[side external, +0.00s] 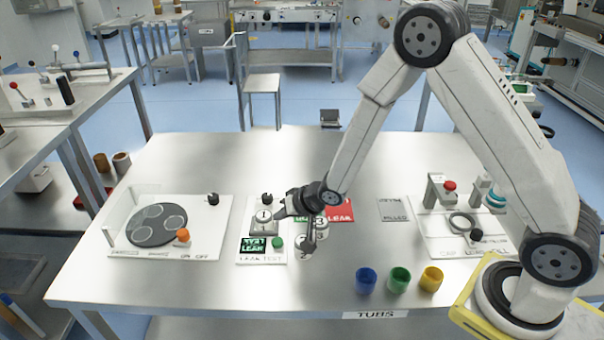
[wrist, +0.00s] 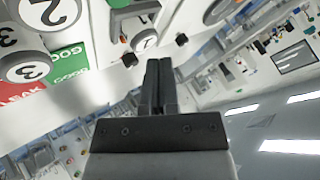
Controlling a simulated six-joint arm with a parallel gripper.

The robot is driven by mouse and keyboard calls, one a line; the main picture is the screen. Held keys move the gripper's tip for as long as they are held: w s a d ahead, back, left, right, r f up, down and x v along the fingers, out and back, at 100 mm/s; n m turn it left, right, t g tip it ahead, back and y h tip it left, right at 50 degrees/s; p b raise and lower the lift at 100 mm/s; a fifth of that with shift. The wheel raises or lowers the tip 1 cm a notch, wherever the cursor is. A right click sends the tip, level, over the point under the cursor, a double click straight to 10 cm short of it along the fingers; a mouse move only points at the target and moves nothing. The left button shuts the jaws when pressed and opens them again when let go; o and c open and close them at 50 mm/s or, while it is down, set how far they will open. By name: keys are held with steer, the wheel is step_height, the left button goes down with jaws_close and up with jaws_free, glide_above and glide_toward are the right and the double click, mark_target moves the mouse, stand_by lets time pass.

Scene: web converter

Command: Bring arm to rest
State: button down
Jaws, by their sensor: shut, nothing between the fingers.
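My gripper (side external: 282,211) hangs over the middle of the table, beside the leak test station (side external: 262,256). In the wrist view its two fingers (wrist: 160,70) are together with nothing between them. A tub with a lid marked 1 (side external: 263,217) stands on the leak test station, close to the fingers in the side view; contact cannot be told. Tubs marked 2 (wrist: 48,10) and 3 (wrist: 22,62) stand by the green GOOD mat (wrist: 70,58) and red LEAK mat (side external: 340,212). My gripper partly hides these tubs and the green mat in the side view.
A station with a dark round plate (side external: 157,226) is at left. A capping station (side external: 450,240) and a FILLED mat (side external: 394,210) are at right. Blue (side external: 366,281), green (side external: 399,280) and yellow (side external: 431,279) cups stand at the front edge. The table's back (side external: 220,160) is clear.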

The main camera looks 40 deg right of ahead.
steer(key=s+d+r+n+g+h, duration=0.1)
steer(key=s+d+r+g, duration=0.1)
steer(key=s, duration=0.4)
steer(key=s+d+r+n+g+h, duration=0.1)
steer(key=s+d+r+n+g, duration=0.1)
steer(key=s+r, duration=0.3)
steer(key=s+d+r+n+g, duration=0.1)
steer(key=s+d+r, duration=0.1)
steer(key=s, duration=0.7)
steer(key=shift+d+r+n+g+h, duration=0.2)
steer(key=shift+r+n+g+h, duration=0.15)
steer(key=shift+r, duration=0.35)
stand_by(4.0)
